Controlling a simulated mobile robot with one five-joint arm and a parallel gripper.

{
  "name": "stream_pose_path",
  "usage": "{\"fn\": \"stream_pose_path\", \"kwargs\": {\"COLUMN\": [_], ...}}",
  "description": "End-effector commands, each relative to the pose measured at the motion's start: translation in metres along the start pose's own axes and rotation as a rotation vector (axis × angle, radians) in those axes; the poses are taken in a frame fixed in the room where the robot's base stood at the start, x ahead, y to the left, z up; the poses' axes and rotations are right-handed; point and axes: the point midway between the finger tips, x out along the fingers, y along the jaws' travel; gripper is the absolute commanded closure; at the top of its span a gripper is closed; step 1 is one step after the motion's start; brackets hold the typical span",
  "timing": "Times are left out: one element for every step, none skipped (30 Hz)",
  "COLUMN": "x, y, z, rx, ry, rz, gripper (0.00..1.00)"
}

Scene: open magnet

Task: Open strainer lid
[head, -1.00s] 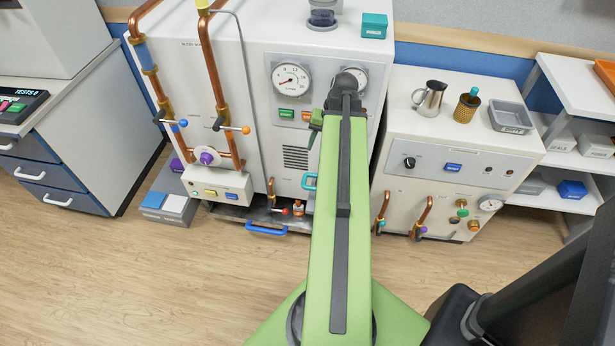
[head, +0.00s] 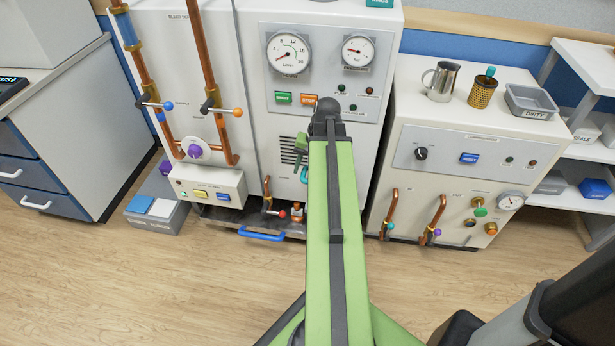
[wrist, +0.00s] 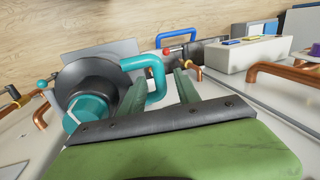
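In the wrist view a dark round lid (wrist: 88,80) has a teal knob (wrist: 88,112) near it and a teal bent handle (wrist: 157,72) beside it. I cannot tell for sure that this is the strainer lid. My gripper (wrist: 161,76) is open, its two green fingers apart, with part of the teal handle seen between them. Whether they touch it is unclear. In the head view my gripper (head: 300,153) is at the front of the big white machine (head: 280,170). A bit of the teal handle (head: 304,174) shows there; my arm hides the lid.
Copper pipes (head: 213,80) with levers run down the machine's left. A button box (head: 207,187) juts out low, above a blue handle (head: 262,234). A second white machine (head: 455,150) with pipes stands on the right. The wooden floor (head: 150,290) in front is clear.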

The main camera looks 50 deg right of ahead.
Motion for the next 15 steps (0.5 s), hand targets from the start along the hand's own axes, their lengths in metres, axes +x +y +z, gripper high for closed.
{"fn": "stream_pose_path", "kwargs": {"x": [0.0037, 0.0034, 0.0026, 0.0021, 0.0016, 0.0015, 0.0015, 0.0014, 0.0014, 0.0015, 0.0015, 0.0015, 0.0015, 0.0015, 0.0016], "y": [0.0002, 0.0000, -0.0003, -0.0005, -0.0006, -0.0007, -0.0007, -0.0008, -0.0008, -0.0008, -0.0008, -0.0009, -0.0009, -0.0009, -0.0011], "z": [-0.0001, -0.0001, -0.0001, 0.0000, 0.0000, 0.0000, 0.0000, 0.0000, 0.0000, 0.0000, 0.0000, 0.0001, 0.0001, 0.0001, 0.0001], "rx": [0.000, 0.000, 0.000, 0.000, 0.000, 0.000, 0.000, -0.001, -0.001, -0.001, -0.001, -0.001, -0.001, -0.001, -0.001], "ry": [0.000, 0.000, 0.000, 0.000, 0.000, 0.000, 0.000, 0.000, 0.000, 0.000, 0.000, 0.000, 0.000, 0.000, 0.000], "rz": [0.000, 0.000, 0.000, 0.000, 0.000, 0.000, 0.000, 0.000, 0.000, 0.000, 0.000, 0.000, 0.000, 0.000, 0.000], "gripper": [0.61, 0.61, 0.61, 0.61, 0.61, 0.61, 0.61, 0.63, 0.68, 0.72, 0.76, 0.81, 0.85, 0.89, 0.94]}}
